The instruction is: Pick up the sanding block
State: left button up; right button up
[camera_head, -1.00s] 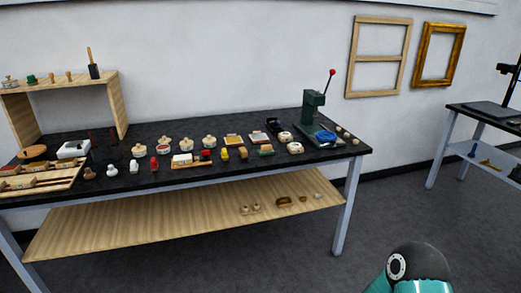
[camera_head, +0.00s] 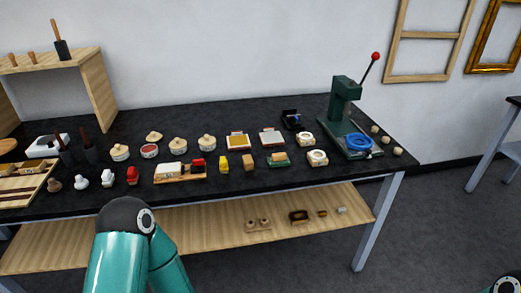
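A small tan-brown block (camera_head: 248,162) stands on the black bench top (camera_head: 235,191), near the front edge and right of a yellow piece. Just right of it is a low block with a green base and tan top (camera_head: 278,159). Either could be the sanding block; I cannot tell which for sure. Both are uncovered and nothing touches them. A teal link of my arm with a dark joint cap shows at the lower left, in front of the bench. A bit of my other arm shows at the lower right corner. Neither gripper is in view.
A green press (camera_head: 345,100) with a red-knobbed lever and a blue ring (camera_head: 358,142) stand at the right end. Several round pots, a wooden tray (camera_head: 180,174) and a red-capped piece (camera_head: 132,176) line the bench. A wooden shelf (camera_head: 200,232) lies below. Open floor is at right.

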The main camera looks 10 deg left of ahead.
aim_at(249, 163)
jog(key=u, duration=0.4)
jog(key=i, duration=1)
jog(key=u, duration=0.8)
jog(key=k, duration=0.75)
jog(key=u, duration=0.2)
jog(key=i, duration=0.85)
jog(key=z, duration=0.1)
